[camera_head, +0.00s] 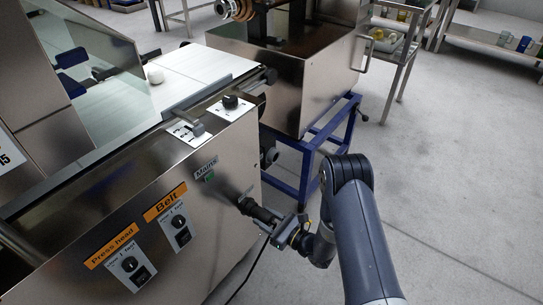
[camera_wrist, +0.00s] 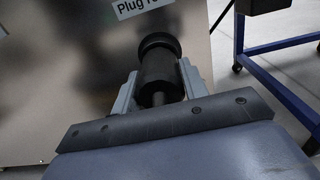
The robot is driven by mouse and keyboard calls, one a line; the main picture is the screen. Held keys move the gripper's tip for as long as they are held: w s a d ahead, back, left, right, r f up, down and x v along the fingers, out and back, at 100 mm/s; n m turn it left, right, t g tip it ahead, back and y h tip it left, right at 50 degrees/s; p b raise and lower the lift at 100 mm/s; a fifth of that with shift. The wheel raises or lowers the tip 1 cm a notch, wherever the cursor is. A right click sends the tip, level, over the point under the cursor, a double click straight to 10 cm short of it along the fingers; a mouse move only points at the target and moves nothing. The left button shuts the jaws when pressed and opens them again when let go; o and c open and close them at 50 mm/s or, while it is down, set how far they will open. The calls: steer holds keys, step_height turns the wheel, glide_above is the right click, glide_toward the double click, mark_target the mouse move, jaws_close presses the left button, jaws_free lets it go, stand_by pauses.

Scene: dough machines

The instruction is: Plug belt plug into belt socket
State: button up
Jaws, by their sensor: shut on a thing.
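The belt plug (camera_head: 259,212) is a black cylinder held in my gripper (camera_head: 278,226), in front of the steel machine panel. My gripper is shut on it. In the wrist view, the plug (camera_wrist: 158,68) stands between the two grey fingers of my gripper (camera_wrist: 158,88), its wide black end toward the panel. I cannot tell whether the plug touches the panel. The wrist view does not show this socket.
A green switch (camera_head: 208,177) is above the plug. A black cable (camera_head: 247,272) hangs below my gripper. A blue-framed stand (camera_head: 308,150) is behind; open floor lies right.

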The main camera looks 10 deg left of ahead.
steer(key=shift+d, duration=0.1)
steer(key=shift+v, duration=1.25)
steer(key=v, duration=0.6)
steer(key=shift+b, duration=0.3)
steer(key=shift+s+d, duration=0.1)
